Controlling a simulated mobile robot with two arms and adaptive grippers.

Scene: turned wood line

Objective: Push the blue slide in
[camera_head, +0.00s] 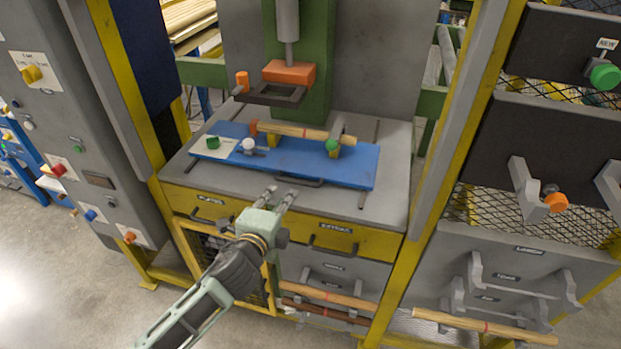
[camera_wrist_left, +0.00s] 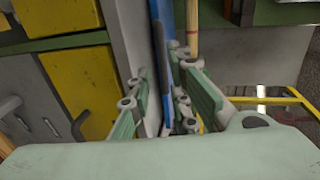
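The blue slide (camera_head: 330,168) is a flat plate on the grey bench top, lying on dark rails that show in front of it. A dark bar handle (camera_head: 300,182) is on its front edge. A wooden rod (camera_head: 305,131) with a red mark rests on yellow supports on the slide. My left gripper (camera_head: 281,191) is at the slide's front edge, close to the handle, with two fingers apart and nothing seen held. In the left wrist view the blue slide (camera_wrist_left: 167,45) shows edge-on beyond the open fingers. Contact with the handle cannot be told. My right gripper is in neither view.
A green press column (camera_head: 318,60) with an orange block (camera_head: 289,72) stands behind the slide. Yellow drawers (camera_head: 338,236) are below the bench top. Grey cabinets stand left and right. Rods (camera_head: 328,293) lie on brackets low in front.

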